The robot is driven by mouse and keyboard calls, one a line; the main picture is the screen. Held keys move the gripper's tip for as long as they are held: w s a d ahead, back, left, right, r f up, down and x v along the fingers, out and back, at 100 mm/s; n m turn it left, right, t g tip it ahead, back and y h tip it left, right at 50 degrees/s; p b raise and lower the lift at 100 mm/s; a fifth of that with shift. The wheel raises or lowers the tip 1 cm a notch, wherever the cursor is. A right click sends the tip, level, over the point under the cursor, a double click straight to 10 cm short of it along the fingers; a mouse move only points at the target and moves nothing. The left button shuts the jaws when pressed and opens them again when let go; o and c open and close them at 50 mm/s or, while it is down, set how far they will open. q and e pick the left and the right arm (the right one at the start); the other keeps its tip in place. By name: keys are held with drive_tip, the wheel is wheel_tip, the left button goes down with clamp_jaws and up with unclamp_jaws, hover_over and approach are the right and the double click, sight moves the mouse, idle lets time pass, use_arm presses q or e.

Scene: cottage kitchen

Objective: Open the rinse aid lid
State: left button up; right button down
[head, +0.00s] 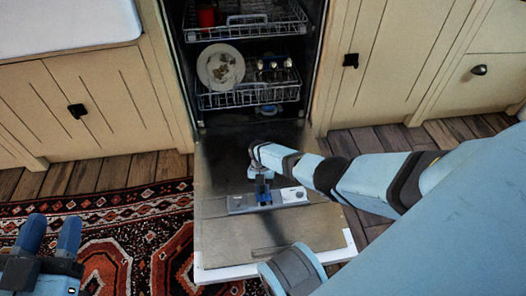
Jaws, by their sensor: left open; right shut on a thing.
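The dishwasher door (225,245) is folded down flat in front of the machine. The grey dispenser panel (291,196) with the rinse aid lid is set in its inner face. My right gripper (263,197) points down onto the middle of this panel. It is shut on a part there, apparently the rinse aid lid, which the fingers hide; I cannot tell whether the lid is raised. My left gripper (51,232) is open and empty at the lower left, above the rug and away from the door.
The open dishwasher holds an upper rack with a red cup (207,15) and a lower rack (250,97) with a soiled plate (221,67). Beige cabinets stand on both sides. A patterned rug (120,245) covers the floor at left. My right arm crosses the view from the right.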

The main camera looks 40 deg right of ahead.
use_arm(q)
drive_tip(key=shift+f, duration=0.15)
use_arm(e)
drive_tip(key=shift+w, duration=0.1)
use_arm(q)
drive_tip(key=shift+d, duration=0.1)
use_arm(e)
drive_tip(key=c, duration=1)
unclamp_jaws()
use_arm(q)
drive_tip(key=s+n+p, duration=0.1)
drive_tip(key=p, duration=0.1)
drive_tip(key=s+d+f+n+g+y+p, duration=0.1)
drive_tip(key=n+p, duration=0.1)
drive_tip(key=shift+d+g, duration=0.1)
drive_tip(key=shift+g, duration=0.2)
use_arm(e)
drive_tip(key=v, duration=1.4)
drive_tip(key=shift+d+f, duration=0.15)
